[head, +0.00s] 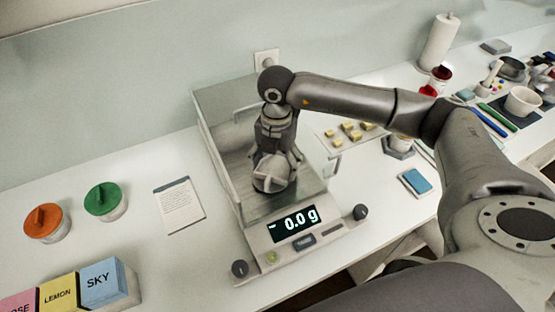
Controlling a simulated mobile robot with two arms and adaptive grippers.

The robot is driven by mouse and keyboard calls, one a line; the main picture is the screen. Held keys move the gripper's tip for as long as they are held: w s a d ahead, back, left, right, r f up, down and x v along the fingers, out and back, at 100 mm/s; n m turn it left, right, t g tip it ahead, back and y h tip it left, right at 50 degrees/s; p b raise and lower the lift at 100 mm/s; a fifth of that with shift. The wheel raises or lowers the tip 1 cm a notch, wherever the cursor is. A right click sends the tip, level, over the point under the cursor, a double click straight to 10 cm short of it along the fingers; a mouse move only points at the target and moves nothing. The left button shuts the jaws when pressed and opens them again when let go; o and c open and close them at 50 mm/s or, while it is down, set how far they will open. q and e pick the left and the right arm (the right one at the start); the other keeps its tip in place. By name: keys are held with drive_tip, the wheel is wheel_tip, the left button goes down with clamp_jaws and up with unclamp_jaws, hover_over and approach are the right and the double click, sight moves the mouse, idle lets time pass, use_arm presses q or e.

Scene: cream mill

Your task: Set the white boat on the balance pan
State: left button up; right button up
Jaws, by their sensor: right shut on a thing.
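My right gripper (271,174) reaches down inside the shield, pointing downward. It is shut on the white boat (268,184), a small pale piece low between the fingers. The gripper and boat cover the balance pan, so I cannot tell whether the boat touches it. My left gripper is not in view.
Orange (42,222) and green-lidded jars (105,201), a printed card (179,205) and labelled blocks (108,282) stand left. A tray of yellowish cubes (352,133), a blue pad (415,181), a paper roll (438,42) and a white cup (522,102) lie right.

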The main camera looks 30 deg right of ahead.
sight(273, 170)
drive_tip(key=shift+s+a+r, duration=0.1)
drive_tip(key=shift+a+r, duration=0.05)
drive_tip(key=shift+a, duration=0.2)
drive_tip(key=o, duration=0.5)
drive_tip(key=shift+a+f, duration=0.2)
drive_tip(key=shift+a, duration=0.1)
drive_tip(key=shift+c, duration=0.2)
drive_tip(key=shift+o, duration=1.1)
drive_tip(key=shift+d, duration=0.1)
drive_tip(key=shift+o, duration=1.2)
drive_tip(key=shift+d, duration=0.15)
drive_tip(key=shift+r, duration=0.35)
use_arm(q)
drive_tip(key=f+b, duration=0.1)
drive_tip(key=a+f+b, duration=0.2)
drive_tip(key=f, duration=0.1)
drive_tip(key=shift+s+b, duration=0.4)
use_arm(e)
wheel_tip(273, 170, up, 12)
drive_tip(key=shift+w+d, duration=0.2)
drive_tip(key=shift+w, duration=0.1)
